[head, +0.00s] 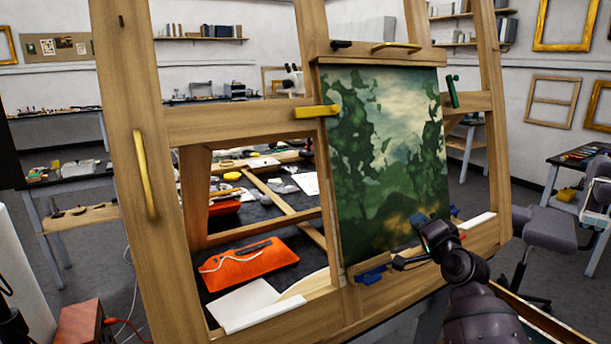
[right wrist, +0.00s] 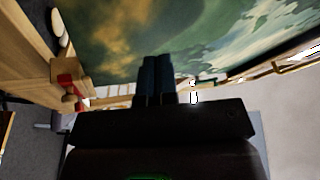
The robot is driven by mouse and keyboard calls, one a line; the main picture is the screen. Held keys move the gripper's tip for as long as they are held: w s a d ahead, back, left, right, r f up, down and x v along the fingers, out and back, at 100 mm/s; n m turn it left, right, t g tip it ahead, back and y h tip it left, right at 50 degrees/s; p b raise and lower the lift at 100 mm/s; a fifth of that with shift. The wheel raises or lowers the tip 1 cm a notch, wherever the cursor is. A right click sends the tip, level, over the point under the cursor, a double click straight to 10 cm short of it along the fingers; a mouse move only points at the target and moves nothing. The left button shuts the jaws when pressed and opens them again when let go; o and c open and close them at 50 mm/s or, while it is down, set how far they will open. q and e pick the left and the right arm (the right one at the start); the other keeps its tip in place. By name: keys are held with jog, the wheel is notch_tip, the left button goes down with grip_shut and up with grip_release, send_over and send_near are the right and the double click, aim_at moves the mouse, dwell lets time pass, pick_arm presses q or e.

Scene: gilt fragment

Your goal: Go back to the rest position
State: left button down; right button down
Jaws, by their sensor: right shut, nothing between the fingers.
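My right gripper (head: 424,226) is in front of the lower right part of the painting, near the easel's ledge. In the right wrist view its two dark fingers (right wrist: 155,78) are together, with nothing between them. The green landscape painting (head: 385,150) stands upright on the wooden easel (head: 225,125); in the right wrist view the painting (right wrist: 150,35) fills the top, beyond the fingers. I cannot tell whether the fingertips touch it. My left gripper is not in view.
A yellow handle (head: 146,175) is on the easel's left post, and a yellow clamp (head: 317,111) is at the painting's left edge. An orange pouch (head: 250,263) lies on a dark table behind the easel. A grey chair (head: 545,228) stands at right. A red box (head: 80,322) is at lower left.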

jog(key=s+f+n+g+h, duration=0.1)
jog(key=s+f+n+g, duration=0.55)
jog(key=s+f, duration=1.3)
jog(key=s+f+n+g+h, duration=0.2)
jog(key=s+g, duration=0.2)
jog(key=s, duration=1.1)
jog(key=s+f+n+g+h, duration=0.15)
jog(key=s+g, duration=0.25)
jog(key=s, duration=1)
jog(key=w+f+t, duration=0.7)
jog(key=f, duration=0.3)
jog(key=shift+w+d+f+n+t, duration=0.15)
jog(key=shift+d+f+n+t, duration=0.2)
jog(key=shift+d, duration=0.1)
